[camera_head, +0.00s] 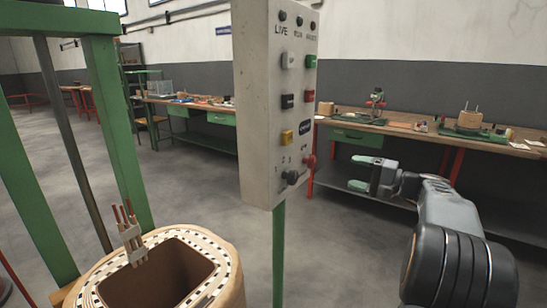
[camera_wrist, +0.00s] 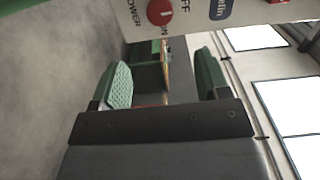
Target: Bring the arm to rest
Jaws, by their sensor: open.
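My gripper (camera_head: 362,173) is open and empty, held in the air to the right of the control box (camera_head: 262,100) in the head view. My grey arm comes in from the lower right. In the wrist view, the two green finger pads of my gripper (camera_wrist: 161,74) stand apart with nothing between them. The box's lower edge, with a red knob (camera_wrist: 161,12), shows beyond the fingertips at the top of that view. No contact with the box is visible.
The box stands on a green post (camera_head: 279,255). A workbench (camera_head: 420,133) with parts lies behind the gripper. Grey floor (camera_head: 340,250) is open between.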

